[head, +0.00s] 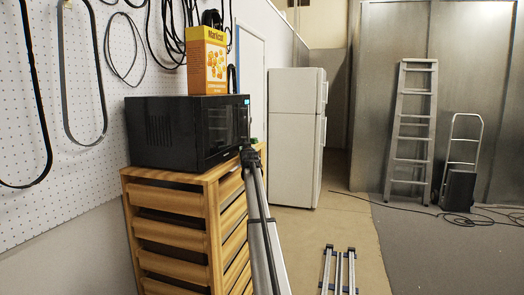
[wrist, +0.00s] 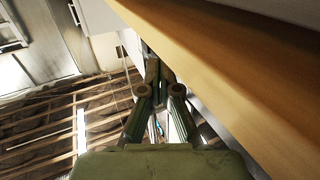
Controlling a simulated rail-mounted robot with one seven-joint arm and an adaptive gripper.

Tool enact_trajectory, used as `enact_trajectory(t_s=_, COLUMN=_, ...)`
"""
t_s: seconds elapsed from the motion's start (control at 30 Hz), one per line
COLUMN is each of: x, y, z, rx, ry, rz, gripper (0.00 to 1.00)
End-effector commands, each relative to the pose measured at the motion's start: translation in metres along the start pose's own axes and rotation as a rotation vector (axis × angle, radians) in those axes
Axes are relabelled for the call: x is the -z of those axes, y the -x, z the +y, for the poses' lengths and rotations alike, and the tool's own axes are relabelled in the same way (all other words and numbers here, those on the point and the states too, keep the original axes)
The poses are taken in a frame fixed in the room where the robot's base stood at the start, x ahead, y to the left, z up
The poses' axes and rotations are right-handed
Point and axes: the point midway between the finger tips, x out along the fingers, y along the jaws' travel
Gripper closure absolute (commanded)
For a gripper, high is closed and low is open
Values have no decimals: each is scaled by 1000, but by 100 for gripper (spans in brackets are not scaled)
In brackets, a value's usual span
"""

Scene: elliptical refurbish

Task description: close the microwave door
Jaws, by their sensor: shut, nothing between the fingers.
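The black microwave (head: 180,132) sits on top of a wooden drawer cabinet (head: 168,200) in the head view, with its front facing right. Its dark door (head: 222,130) looks flush or nearly flush with the body; I cannot tell whether a small gap is left. My gripper (head: 249,156) is at the lower front of the microwave, by the cabinet's top edge. Whether it touches the door is not clear. In the wrist view my gripper (wrist: 153,62) is shut and empty, its fingers together beside a wooden edge (wrist: 225,70). The microwave door cannot be made out there.
A yellow-orange box (head: 207,62) stands on the microwave. Cables and loops hang on the white pegboard (head: 85,160) behind it. A white fridge (head: 293,140) stands beyond the cabinet. A ladder (head: 412,130) leans at the back right.

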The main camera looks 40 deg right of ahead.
Motion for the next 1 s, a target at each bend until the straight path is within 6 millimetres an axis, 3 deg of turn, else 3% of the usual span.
enact_trajectory(t_s=0.17, x=-2, y=15, z=20, rx=5, ry=-1, rz=1, gripper=100)
enact_trajectory(t_s=0.4, x=-1, y=36, z=67, rx=5, ry=-1, rz=1, gripper=100)
enact_trajectory(t_s=0.6, x=0, y=48, z=95, rx=5, ry=-1, rz=1, gripper=100)
enact_trajectory(t_s=0.9, x=0, y=54, z=108, rx=8, ry=-8, rz=-3, gripper=100)
enact_trajectory(t_s=1.0, x=-12, y=55, z=105, rx=24, ry=-34, rz=-54, gripper=100)
